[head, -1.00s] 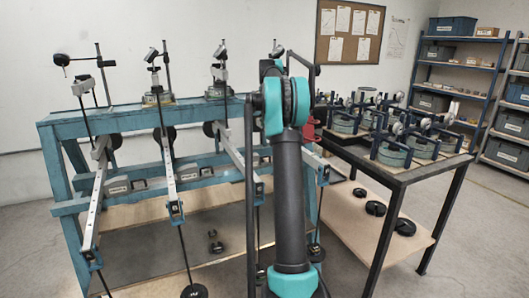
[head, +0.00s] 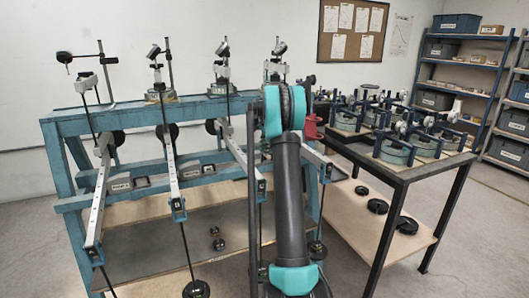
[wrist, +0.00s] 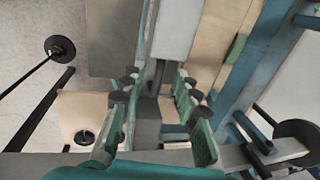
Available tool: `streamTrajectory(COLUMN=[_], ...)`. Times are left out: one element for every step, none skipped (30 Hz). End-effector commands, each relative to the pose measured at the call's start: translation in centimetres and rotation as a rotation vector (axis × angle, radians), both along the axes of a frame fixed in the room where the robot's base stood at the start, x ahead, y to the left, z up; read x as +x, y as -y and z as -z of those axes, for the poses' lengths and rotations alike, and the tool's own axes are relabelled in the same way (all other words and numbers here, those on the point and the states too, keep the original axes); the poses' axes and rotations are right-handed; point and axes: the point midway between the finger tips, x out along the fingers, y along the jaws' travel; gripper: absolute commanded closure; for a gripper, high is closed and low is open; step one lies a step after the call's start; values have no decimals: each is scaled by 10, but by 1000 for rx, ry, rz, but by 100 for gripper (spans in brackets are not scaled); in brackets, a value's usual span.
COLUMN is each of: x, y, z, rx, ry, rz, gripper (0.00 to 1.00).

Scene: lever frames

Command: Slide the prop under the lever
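Several pale grey lever beams, such as one at the left (head: 98,205) and one near the middle (head: 169,165), slope forward from the blue frame (head: 70,125). Rods with dark weights hang from their ends. Labelled grey blocks that look like props sit on the frame's lower rail, one at the left (head: 118,185) and one further right (head: 184,171). In the head view my gripper is hidden behind my arm. In the wrist view my gripper (wrist: 155,95) is open, its green dark-padded fingers apart. A grey block (wrist: 147,122) shows between them, not visibly clamped; I cannot tell whether it is the prop.
A dark-framed table (head: 415,172) with several round instruments stands at the right, with black discs (head: 377,206) on its lower shelf. Shelving with bins (head: 455,50) stands behind. In the wrist view blue frame bars (wrist: 262,70) lie close on the right. Floor is clear at the far right.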

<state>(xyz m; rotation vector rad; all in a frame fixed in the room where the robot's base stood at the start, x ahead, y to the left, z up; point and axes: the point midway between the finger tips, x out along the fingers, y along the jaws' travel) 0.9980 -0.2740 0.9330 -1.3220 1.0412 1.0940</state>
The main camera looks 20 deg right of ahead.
Motion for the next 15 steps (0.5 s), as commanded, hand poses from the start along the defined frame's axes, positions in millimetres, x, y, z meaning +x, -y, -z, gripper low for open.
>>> streamTrajectory(x=[1, 1, 2, 2, 2, 2, 2, 2, 2, 2, 2, 2, 2, 2, 2], y=[0, 0, 0, 0, 0, 0, 0, 0, 0, 0, 0, 0, 0, 0, 0], z=[5, 7, 10, 11, 12, 13, 13, 13, 14, 14, 13, 13, 13, 13, 13], rx=[0, 0, 0, 0, 0, 0, 0, 0, 0, 0, 0, 0, 0, 0, 0], ry=[0, 0, 0, 0, 0, 0, 0, 0, 0, 0, 0, 0, 0, 0, 0], rz=[0, 0, 0, 0, 0, 0, 0, 0, 0, 0, 0, 0, 0, 0, 0], gripper=[69, 69, 69, 69, 69, 69, 69, 69, 69, 69, 69, 69, 69, 69, 74])
